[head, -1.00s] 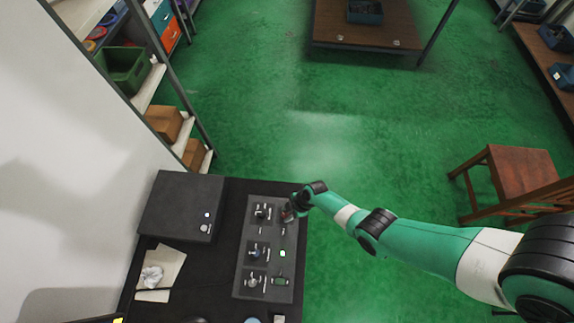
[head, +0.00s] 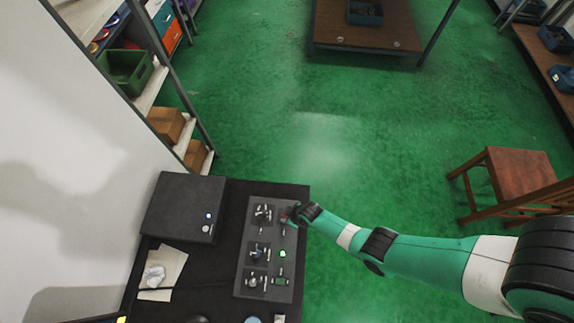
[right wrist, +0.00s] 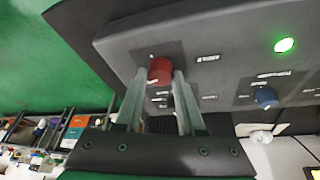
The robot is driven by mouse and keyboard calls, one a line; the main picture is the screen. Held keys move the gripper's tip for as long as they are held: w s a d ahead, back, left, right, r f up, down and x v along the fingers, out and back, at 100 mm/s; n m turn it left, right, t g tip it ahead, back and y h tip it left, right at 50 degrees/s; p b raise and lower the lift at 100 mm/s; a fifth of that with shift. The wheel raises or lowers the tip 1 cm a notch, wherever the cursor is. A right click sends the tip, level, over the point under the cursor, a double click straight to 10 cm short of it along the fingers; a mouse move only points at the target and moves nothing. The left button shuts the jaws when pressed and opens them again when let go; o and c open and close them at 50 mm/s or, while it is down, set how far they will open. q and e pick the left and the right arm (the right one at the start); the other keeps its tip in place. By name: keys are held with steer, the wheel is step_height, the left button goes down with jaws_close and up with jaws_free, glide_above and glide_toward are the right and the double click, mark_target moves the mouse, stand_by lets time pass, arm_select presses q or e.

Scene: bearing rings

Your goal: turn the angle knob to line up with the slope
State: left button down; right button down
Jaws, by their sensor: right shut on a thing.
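A grey control panel (head: 240,270) lies on the dark table and carries several dials or fittings in a column. My right gripper (head: 288,217) is at the panel's upper right edge. In the right wrist view its two fingers (right wrist: 160,78) stand on either side of a red knob (right wrist: 160,70) and are shut on it. A blue knob (right wrist: 266,97) sits further right on the panel. The labels are too small to read, so I cannot tell which is the angle knob or where a slope mark lies. My left gripper is out of view.
A lit green lamp (head: 282,254) is on the panel and also shows in the right wrist view (right wrist: 284,45). A dark box (head: 180,205) and a paper sheet (head: 168,262) lie left of the panel. A wooden chair (head: 518,172) stands right; the green floor between is clear.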

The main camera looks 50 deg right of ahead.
steer(key=shift+m, duration=0.5)
steer(key=c, duration=0.5)
jaws_free()
steer(key=shift+s+r+p, duration=0.1)
steer(key=shift+r+p, duration=0.3)
steer(key=shift+p, duration=0.05)
steer(key=p+v, duration=0.3)
steer(key=v, duration=0.2)
steer(key=p+v, duration=0.3)
steer(key=v, duration=0.2)
steer(key=shift+s+a+r, duration=0.2)
steer(key=shift+a+r, duration=0.05)
steer(key=shift+r, duration=0.1)
